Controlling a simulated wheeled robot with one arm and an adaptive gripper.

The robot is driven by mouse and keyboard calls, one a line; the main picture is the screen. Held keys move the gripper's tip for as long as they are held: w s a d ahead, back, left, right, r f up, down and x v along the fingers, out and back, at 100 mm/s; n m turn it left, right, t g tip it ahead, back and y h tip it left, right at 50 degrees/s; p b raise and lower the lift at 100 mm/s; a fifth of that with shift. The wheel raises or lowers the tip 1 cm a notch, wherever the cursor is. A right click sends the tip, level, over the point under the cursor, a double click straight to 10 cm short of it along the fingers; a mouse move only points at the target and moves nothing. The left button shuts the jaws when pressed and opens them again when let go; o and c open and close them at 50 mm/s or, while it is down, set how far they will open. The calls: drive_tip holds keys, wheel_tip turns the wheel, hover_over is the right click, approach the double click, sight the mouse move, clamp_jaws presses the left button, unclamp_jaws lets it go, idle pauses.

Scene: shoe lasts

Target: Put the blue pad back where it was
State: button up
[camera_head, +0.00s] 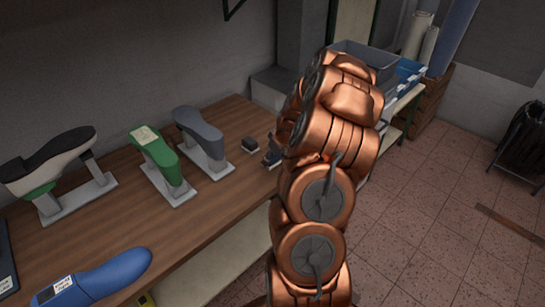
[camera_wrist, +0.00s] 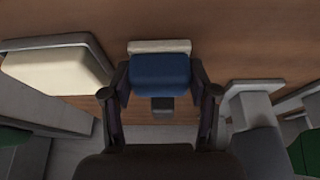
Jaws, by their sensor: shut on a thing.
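The blue pad (camera_wrist: 161,74) sits between the two fingers of my gripper (camera_wrist: 160,92) in the wrist view, with a finger against each side. A pale strip shows along its far edge. In the head view my gripper (camera_head: 271,152) is low over the right end of the workbench, mostly hidden by my arm, and a bit of the blue pad (camera_head: 271,159) shows there. I cannot tell whether the pad touches the bench. A small dark block (camera_head: 250,145) lies on the bench just left of it. A dark block (camera_wrist: 162,106) also shows below the pad in the wrist view.
On the wooden bench (camera_head: 225,205) stand a grey last (camera_head: 198,130), a green last (camera_head: 155,158) and a black-soled shoe form (camera_head: 50,160) on stands. A blue last (camera_head: 100,278) lies near the front. Grey bins (camera_head: 365,60) stand behind my arm.

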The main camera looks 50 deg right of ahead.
drive_tip(key=shift+f, duration=0.15)
drive_tip(key=o, duration=1.1)
drive_tip(key=shift+b+v, duration=2.1)
drive_tip(key=shift+v, duration=4.1)
drive_tip(key=s+a+r+n+g+y, duration=0.1)
drive_tip(key=s+a+r+g, duration=0.15)
drive_tip(key=a, duration=1.05)
drive_tip(key=s+a+r+g+y, duration=0.1)
drive_tip(key=s+a, duration=0.2)
drive_tip(key=a, duration=1.1)
drive_tip(key=s+a+g, duration=0.1)
drive_tip(key=s+a, duration=0.2)
drive_tip(key=s, duration=0.3)
drive_tip(key=s+a+g+h, duration=0.1)
drive_tip(key=s+a, duration=0.3)
drive_tip(key=s, duration=0.3)
drive_tip(key=s+a+f+g, duration=0.1)
drive_tip(key=s+a, duration=0.2)
drive_tip(key=s, duration=0.3)
drive_tip(key=shift+s+a+m+h, duration=0.2)
drive_tip(key=shift+s+m+h, duration=0.05)
drive_tip(key=shift+m+h, duration=0.15)
